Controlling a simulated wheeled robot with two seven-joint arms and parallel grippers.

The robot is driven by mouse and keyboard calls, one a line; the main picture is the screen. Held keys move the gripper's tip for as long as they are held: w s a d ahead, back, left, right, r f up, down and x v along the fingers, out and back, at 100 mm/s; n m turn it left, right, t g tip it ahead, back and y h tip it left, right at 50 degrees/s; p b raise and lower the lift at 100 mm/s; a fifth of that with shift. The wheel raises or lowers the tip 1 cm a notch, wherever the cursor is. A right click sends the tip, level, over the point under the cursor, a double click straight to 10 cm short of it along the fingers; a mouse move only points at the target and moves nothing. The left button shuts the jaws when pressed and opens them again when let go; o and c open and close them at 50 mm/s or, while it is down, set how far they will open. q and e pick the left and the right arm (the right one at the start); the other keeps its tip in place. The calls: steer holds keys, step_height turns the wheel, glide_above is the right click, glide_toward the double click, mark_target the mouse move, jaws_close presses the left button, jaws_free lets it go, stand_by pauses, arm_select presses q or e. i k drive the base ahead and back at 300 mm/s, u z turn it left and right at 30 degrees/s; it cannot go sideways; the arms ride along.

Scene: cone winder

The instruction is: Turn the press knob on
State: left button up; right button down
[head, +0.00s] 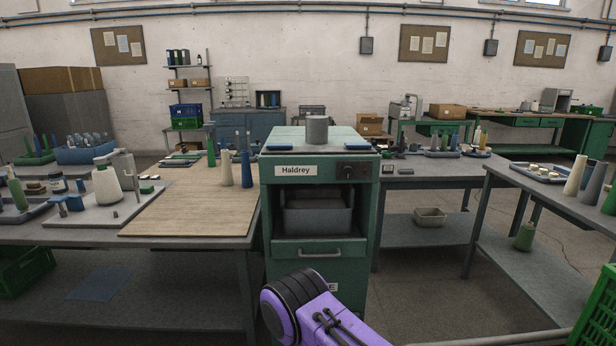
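A green machine cabinet (270,225) labelled "Haldrey" stands in the middle of the head view, facing me. I take it for the press. A dark control panel (353,172) sits at the upper right of its front, with a small dark knob on it. The knob's exact setting is too small to read. Below the panel, a grey bin (318,216) sits in the open bay, above a drawer with a handle (319,253). A purple and black part of my arm rises at the bottom centre, in front of the cabinet's lower front. Neither gripper shows.
A grey cylinder (317,129) stands on the cabinet top. A table with a wooden board (190,201), cones and a cone stand adjoins on the left. Grey benches (424,182) stand on the right. Floor (425,285) shows free at the lower right.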

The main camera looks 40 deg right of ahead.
mark_target(348, 171)
steer(key=u, duration=1.45)
steer(key=i, duration=0.9)
steer(key=z, duration=2.7)
